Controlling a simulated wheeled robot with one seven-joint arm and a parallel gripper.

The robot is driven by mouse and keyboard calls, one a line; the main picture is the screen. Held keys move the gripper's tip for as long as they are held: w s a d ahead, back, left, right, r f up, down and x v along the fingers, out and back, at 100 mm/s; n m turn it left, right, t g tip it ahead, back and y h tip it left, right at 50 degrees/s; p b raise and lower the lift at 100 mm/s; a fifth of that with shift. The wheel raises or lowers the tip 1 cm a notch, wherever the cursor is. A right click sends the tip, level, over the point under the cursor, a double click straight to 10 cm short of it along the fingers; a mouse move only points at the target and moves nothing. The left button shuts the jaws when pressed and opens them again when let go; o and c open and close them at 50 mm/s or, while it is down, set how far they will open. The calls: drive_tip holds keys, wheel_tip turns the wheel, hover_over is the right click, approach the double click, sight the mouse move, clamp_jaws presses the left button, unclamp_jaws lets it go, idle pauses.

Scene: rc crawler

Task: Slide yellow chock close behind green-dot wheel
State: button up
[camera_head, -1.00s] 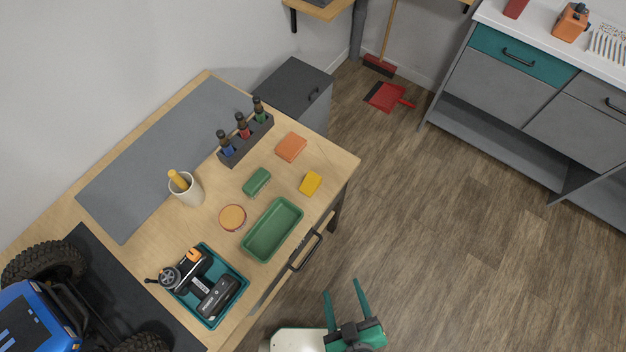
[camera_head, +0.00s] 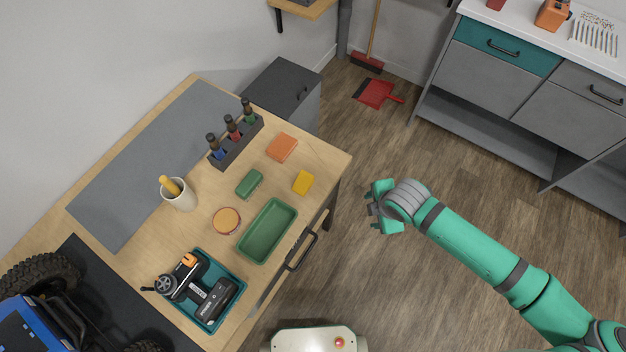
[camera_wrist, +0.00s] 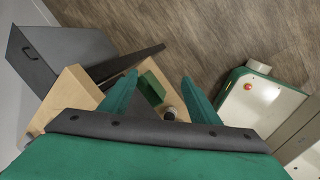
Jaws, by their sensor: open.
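A small yellow block (camera_head: 302,182), which looks like the yellow chock, lies flat on the wooden table near its right edge. The blue crawler (camera_head: 30,325) is at the lower left, cut off by the frame. Its far wheel (camera_head: 40,272) and part of a near wheel (camera_head: 145,347) show; I see no green dot on either. My gripper (camera_head: 374,207) is off the table's right side, over the floor, apart from the yellow block. In the wrist view my gripper (camera_wrist: 158,92) has its two fingers spread with nothing held between them. The yellow block cannot be made out there.
Near the yellow block are an orange block (camera_head: 282,148), a green block (camera_head: 249,184), a green tray (camera_head: 246,248) and a round tin (camera_head: 226,221). A bottle rack (camera_head: 240,150), a cup (camera_head: 182,202) and a teal tray (camera_head: 212,325) stand around. A dark mat (camera_head: 88,268) lies under the crawler.

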drive_tip(key=w+a+r+n+g, duration=0.2)
drive_tip(key=w+a+r+n, duration=0.3)
drive_tip(key=w+a+r, duration=0.4)
wheel_tip(320, 180, up, 4)
drive_tip(key=n+g, duration=0.1)
drive_tip(key=n, duration=0.3)
hover_over(306, 176)
drive_tip(key=shift+h, duration=0.3)
drive_tip(key=f, duration=0.5)
drive_tip(key=shift+a+f, duration=0.1)
drive_tip(key=shift+a, duration=0.1)
drive_tip(key=f, duration=0.4)
drive_tip(key=shift+d+f, duration=0.15)
drive_tip(key=shift+d, duration=0.05)
drive_tip(key=shift+a+f, duration=0.2)
drive_tip(key=shift+f, duration=0.05)
drive_tip(key=shift+d, duration=0.2)
drive_tip(key=c, duration=1.2)
